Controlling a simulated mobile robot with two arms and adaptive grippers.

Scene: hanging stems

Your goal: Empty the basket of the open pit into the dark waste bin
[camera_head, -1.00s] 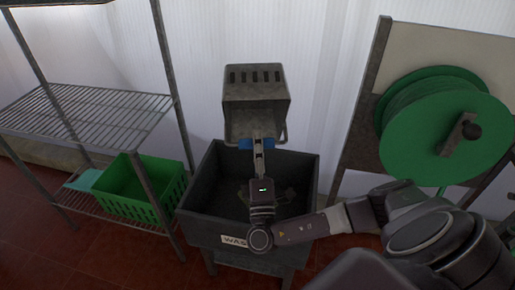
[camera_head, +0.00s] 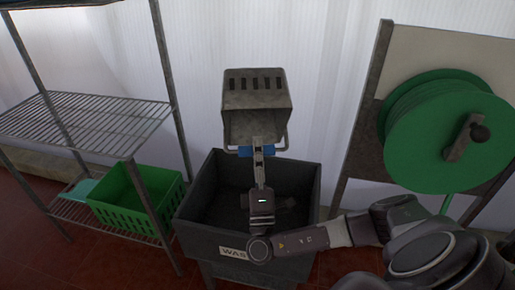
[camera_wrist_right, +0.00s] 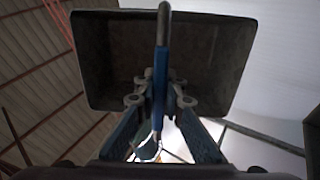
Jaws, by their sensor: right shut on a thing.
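The basket (camera_head: 257,110) is a grey metal box with slots along its upper side. It is tilted above the dark waste bin (camera_head: 196,205), with its open side toward me. My right gripper (camera_head: 259,150) is shut on the basket's handle, at a blue grip. In the right wrist view the basket (camera_wrist_right: 110,60) fills the top and looks empty inside, and the blue handle (camera_wrist_right: 162,80) runs between the fingers. Some dim matter (camera_head: 285,200) lies in the bin, partly hidden by my arm. The open pit is not in view. My left gripper is not in view.
A wire shelf rack (camera_head: 85,120) stands at the left with a green crate (camera_head: 135,200) on its lower shelf. A green hose reel (camera_head: 440,130) on a stand is at the right, near my right arm. A white wall is behind the bin.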

